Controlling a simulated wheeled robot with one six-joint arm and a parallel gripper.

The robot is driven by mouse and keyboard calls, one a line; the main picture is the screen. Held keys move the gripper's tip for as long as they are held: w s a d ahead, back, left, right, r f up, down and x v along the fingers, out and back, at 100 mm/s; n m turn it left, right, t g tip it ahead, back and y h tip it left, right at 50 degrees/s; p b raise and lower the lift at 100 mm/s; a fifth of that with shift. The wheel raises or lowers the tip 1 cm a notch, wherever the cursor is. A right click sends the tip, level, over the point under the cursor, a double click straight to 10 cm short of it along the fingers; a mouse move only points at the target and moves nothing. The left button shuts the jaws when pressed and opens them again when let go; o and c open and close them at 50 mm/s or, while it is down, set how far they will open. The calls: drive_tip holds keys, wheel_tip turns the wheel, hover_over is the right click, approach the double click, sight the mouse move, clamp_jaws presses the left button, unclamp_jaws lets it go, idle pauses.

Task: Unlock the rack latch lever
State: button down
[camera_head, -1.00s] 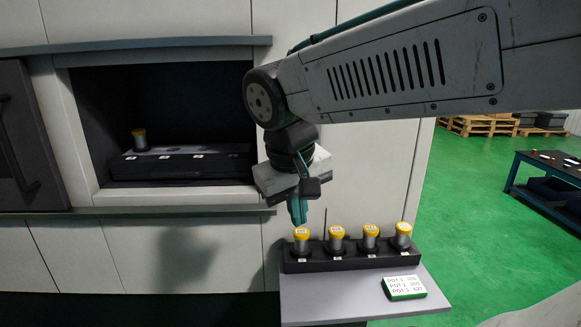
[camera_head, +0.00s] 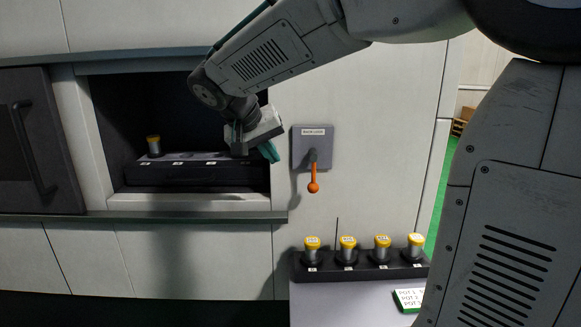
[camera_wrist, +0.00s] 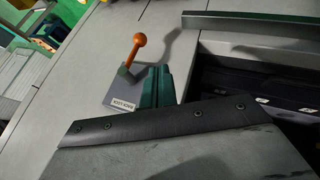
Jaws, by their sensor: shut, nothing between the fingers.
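The rack latch lever (camera_head: 313,181) is an orange handle with a round knob, hanging straight down from a grey plate (camera_head: 300,149) labelled on the machine wall. In the wrist view the orange lever (camera_wrist: 135,49) shows just left of my fingertips, with the plate (camera_wrist: 122,88) partly behind them. My gripper (camera_head: 269,152) has teal fingers, shut and empty, just left of the plate in the head view; the fingers (camera_wrist: 157,87) also show in the wrist view. They look apart from the lever, but the exact depth gap cannot be told.
Left of the plate is an open recess with a dark rack (camera_head: 190,175) holding one yellow-capped pot (camera_head: 153,146). Below, a shelf carries a black holder (camera_head: 365,269) with several yellow-capped pots and a thin upright rod (camera_head: 337,235). A label card (camera_head: 407,299) lies in front.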

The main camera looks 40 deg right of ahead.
sight(313, 171)
drive_tip(key=d+f, duration=0.2)
drive_tip(key=d, duration=0.1)
drive_tip(key=d+f, duration=0.5)
drive_tip(key=d, duration=0.1)
drive_tip(key=shift+d+f, duration=0.1)
drive_tip(key=shift+f, duration=0.15)
